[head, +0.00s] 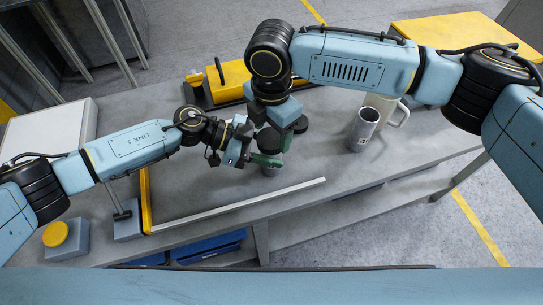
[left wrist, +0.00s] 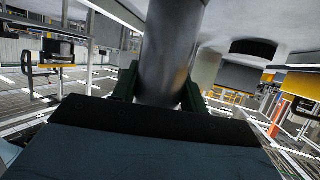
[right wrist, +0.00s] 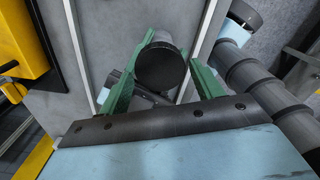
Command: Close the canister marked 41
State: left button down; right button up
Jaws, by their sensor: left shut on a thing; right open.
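My left gripper (head: 252,158) is shut on a grey cylindrical canister (head: 271,171) above or at the bench's middle; the canister's smooth side fills the middle of the left wrist view (left wrist: 170,50). In the right wrist view the canister shows a round, dark end (right wrist: 160,68) that looks like a lid; I cannot tell how firmly it sits. No number is readable on it. My right gripper (right wrist: 160,85) is open, with its green fingers on either side of that dark end, apart from it. Another grey canister (head: 359,143) stands to the right, its top open, with a partly readable label beginning with 4.
A pale jug with a handle (head: 400,117) stands behind the right canister. A dark round disc (left wrist: 253,48) lies nearby. A yellow machine (head: 232,80) is at the back. A pale rail (head: 240,205) crosses the front, and a yellow-button box (head: 66,240) is front left.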

jog(key=shift+f, duration=0.8)
jog(key=shift+c, duration=0.3)
jog(key=c, duration=0.7)
jog(key=shift+m, duration=0.8)
jog(key=o, duration=1.1)
notch_tip(320, 180, up, 12)
jog(key=shift+r, duration=0.1)
